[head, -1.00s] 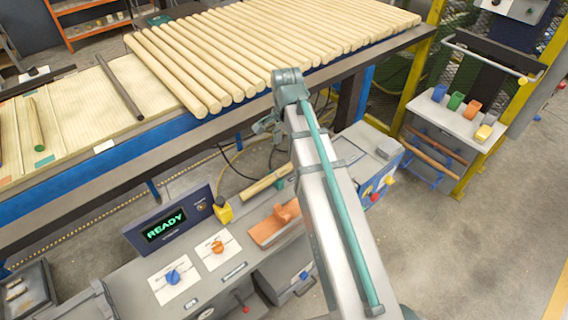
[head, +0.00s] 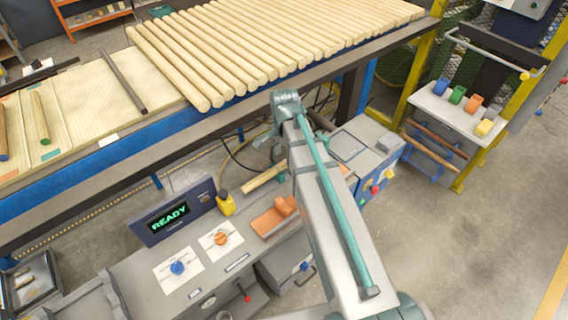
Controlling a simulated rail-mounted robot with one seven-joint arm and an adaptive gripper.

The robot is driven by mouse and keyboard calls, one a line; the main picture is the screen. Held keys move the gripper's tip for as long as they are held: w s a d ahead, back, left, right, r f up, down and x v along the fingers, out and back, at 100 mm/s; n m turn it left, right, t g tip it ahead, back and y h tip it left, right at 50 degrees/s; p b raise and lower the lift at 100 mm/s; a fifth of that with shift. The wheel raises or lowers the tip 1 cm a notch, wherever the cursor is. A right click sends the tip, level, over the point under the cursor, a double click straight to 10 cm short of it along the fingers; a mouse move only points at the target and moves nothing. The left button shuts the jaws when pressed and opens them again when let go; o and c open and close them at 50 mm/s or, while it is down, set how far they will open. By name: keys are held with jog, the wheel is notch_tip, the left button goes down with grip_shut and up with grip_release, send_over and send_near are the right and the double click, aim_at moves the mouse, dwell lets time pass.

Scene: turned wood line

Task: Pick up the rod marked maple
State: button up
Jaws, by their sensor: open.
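No maple label is readable on any rod. A row of pale rods (head: 225,45) lies side by side on the line. To their left are a dark rod (head: 123,82), a pale rod with a green end (head: 41,118) and a brown rod with a blue end (head: 2,135). A short pale rod (head: 264,177) lies at the back of the console. My gripper (head: 272,148) shows only in part beside my raised arm, above and apart from that short rod. It is open, with nothing seen between its fingers. My arm hides some of it.
The console (head: 130,270) has a READY display (head: 167,219), a yellow button box (head: 225,203) and an orange-brown holder (head: 275,216). A cart (head: 450,112) at right carries coloured blocks on top and brown rods (head: 440,138) on its side. The floor at right is clear.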

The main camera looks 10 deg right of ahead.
aim_at(284, 162)
jog(key=shift+f+p, duration=0.45)
jog(key=shift+f, duration=1.35)
grip_shut()
